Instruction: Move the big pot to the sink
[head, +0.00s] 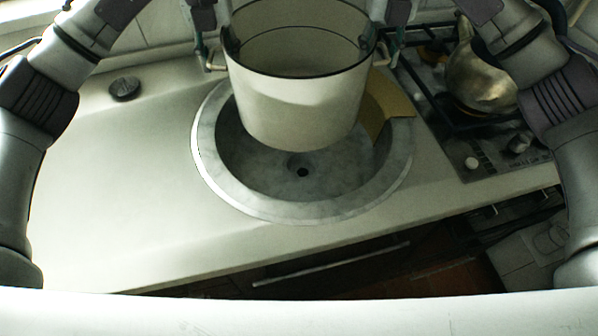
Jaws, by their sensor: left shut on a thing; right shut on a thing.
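The big pot (300,98) is cream-white with a dark rim, upright, and looks empty inside. It is held by its two side handles over the round grey sink (240,160); its base appears to be above the basin. My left gripper (210,55) is shut on the pot's left handle. My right gripper (388,52) is shut on its right handle. The pot hides the back of the sink. The drain hole shows in front of the pot's base.
A stove (480,160) with a metal kettle (480,75) stands to the right. A tan board-like piece (388,100) lies at the sink's right rim. A small dark round object (125,89) lies on the counter (110,170) at the left. The left counter is mostly clear.

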